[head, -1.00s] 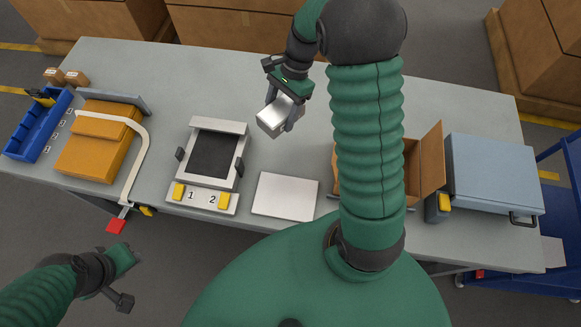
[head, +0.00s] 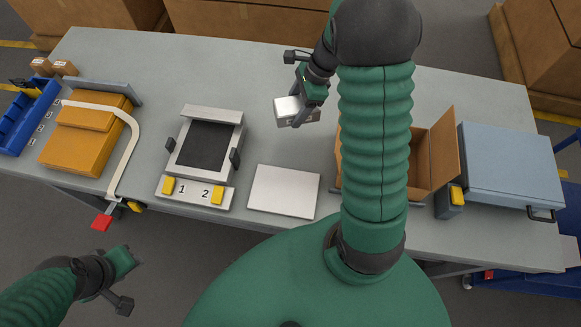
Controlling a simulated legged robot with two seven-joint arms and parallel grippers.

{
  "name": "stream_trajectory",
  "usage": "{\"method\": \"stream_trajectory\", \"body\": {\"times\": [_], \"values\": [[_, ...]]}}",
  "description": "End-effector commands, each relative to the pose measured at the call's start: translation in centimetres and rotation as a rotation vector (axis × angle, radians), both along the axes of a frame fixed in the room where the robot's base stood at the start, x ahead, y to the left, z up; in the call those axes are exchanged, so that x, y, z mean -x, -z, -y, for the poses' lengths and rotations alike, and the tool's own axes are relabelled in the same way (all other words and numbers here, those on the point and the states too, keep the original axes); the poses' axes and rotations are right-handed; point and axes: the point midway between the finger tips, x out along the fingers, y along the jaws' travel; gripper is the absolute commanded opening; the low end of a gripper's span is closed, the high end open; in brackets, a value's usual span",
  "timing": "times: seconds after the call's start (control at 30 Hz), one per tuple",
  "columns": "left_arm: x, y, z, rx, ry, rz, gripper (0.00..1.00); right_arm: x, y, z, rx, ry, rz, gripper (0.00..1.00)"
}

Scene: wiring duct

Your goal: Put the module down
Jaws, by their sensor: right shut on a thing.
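The module (head: 291,108) is a small silver-grey box with a marking on its front side. My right gripper (head: 301,114) is shut on it and holds it over the rear middle of the table, behind the white plate (head: 284,191). Whether the module touches the table or hangs just above it, I cannot tell. My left gripper (head: 125,262) is at the lower left, off the table's front edge; its fingers are too small and turned to show whether they are open.
Left of the module stands a fixture (head: 207,146) with a dark bed and yellow buttons marked 1 and 2. An open cardboard box (head: 440,155) and a grey-blue case (head: 510,165) are at right. An orange box (head: 80,140) and blue bin (head: 25,120) are at left.

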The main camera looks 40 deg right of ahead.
Motion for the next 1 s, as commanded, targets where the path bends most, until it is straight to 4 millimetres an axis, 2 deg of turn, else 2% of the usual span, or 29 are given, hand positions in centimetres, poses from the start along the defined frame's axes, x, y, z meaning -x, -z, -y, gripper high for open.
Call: {"method": "stream_trajectory", "body": {"times": [0.03,0.07,0.17,0.33,0.67,0.97,1.0], "values": [[0.0,1.4,0.0,0.0,0.0,0.0,0.36,0.0,1.7,0.0,-0.001,0.0,0.0,0.0],[0.0,1.6,0.0,0.0,0.0,0.0,0.36,0.0,1.9,0.0,-0.001,0.0,0.0,0.0],[0.0,1.7,0.0,0.0,0.0,0.0,0.36,0.0,3.3,0.0,-0.002,0.001,-0.001,0.0],[0.0,1.8,0.0,0.0,0.0,0.001,0.36,0.1,6.9,-0.1,-0.003,0.001,-0.003,0.0],[0.0,2.1,0.0,0.0,0.0,0.001,0.36,0.0,11.6,-0.1,-0.002,0.001,-0.001,0.0],[0.0,2.2,0.0,0.0,0.0,0.0,0.36,0.0,12.1,0.0,0.001,-0.001,0.001,0.0],[0.0,2.2,0.0,0.0,0.0,0.0,0.36,0.0,12.0,0.0,0.001,-0.001,0.001,0.67]]}}
